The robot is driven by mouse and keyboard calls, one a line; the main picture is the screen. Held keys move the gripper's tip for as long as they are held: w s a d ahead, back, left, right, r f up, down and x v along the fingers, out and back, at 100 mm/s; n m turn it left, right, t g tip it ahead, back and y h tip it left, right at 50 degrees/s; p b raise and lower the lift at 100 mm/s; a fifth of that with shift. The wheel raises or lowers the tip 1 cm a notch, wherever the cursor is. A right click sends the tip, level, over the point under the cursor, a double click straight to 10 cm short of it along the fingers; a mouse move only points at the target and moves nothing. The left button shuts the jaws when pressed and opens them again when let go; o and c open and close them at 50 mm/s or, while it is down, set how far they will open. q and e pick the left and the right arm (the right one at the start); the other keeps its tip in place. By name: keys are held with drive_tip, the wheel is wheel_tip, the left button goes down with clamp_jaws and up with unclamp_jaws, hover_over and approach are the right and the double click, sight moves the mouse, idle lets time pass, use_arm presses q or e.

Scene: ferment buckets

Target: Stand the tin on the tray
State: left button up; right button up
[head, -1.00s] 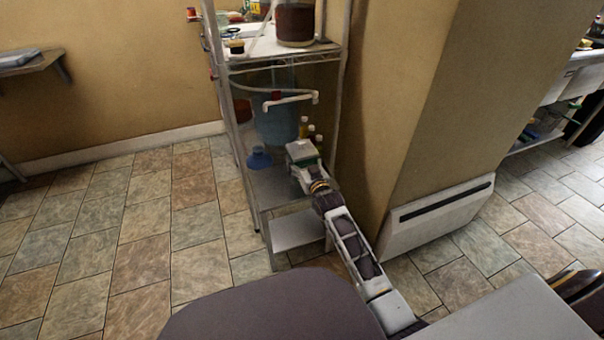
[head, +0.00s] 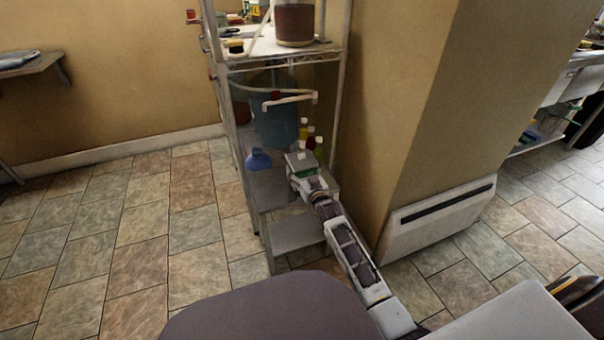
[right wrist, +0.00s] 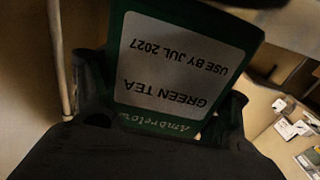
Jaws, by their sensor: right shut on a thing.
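A green tin with a white label reading "GREEN TEA" (right wrist: 178,65) fills the middle of the right wrist view. My right gripper (right wrist: 165,118) is shut on it, one finger at each side. The lettering is upside down in that view. In the head view my right gripper (head: 302,172) is at the wire rack, by the front right of a lower shelf. The tin is small there and partly hidden by the gripper. I cannot make out a tray for certain. My left gripper is not in view.
The rack's lower shelf (head: 268,190) bears a blue jug (head: 259,159), a large blue bucket (head: 275,118) and several small bottles (head: 309,140) close behind my gripper. A hose end (head: 290,98) hangs above. A wall column (head: 400,130) stands close on the right.

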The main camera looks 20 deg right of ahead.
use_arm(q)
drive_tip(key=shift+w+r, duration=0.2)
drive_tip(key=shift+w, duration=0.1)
use_arm(e)
drive_tip(key=shift+f, duration=0.2)
drive_tip(key=o, duration=1.2)
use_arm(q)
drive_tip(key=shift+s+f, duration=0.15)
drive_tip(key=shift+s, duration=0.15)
use_arm(e)
drive_tip(key=shift+r, duration=0.1)
